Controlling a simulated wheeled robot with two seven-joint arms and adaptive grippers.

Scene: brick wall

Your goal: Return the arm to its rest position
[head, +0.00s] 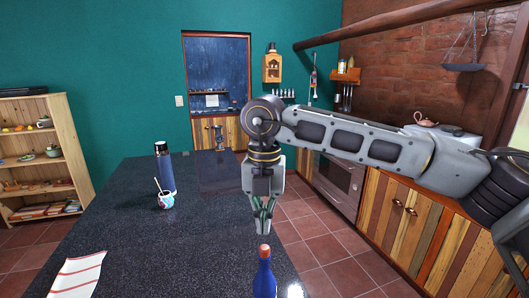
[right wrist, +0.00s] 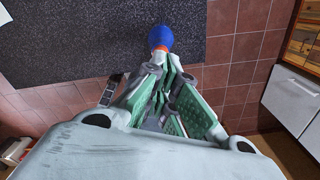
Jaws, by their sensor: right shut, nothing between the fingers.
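My right gripper (head: 263,222) hangs pointing down over the right edge of the dark counter, its arm reaching in from the right. It is shut and empty. A blue bottle with an orange-red cap (head: 264,275) stands on the counter nearer to me, below the gripper in the head view. In the right wrist view the blue bottle (right wrist: 160,37) shows just beyond the fingertips (right wrist: 163,75), on the counter's edge. I see no grip on it. My left gripper is not in view.
The dark counter (head: 120,230) bears a dark flask (head: 164,168), a small patterned pot (head: 166,201) and a striped cloth (head: 78,275). Wooden cabinets (head: 400,225) and an oven (head: 338,180) stand at the right. Tiled floor (head: 320,235) lies between.

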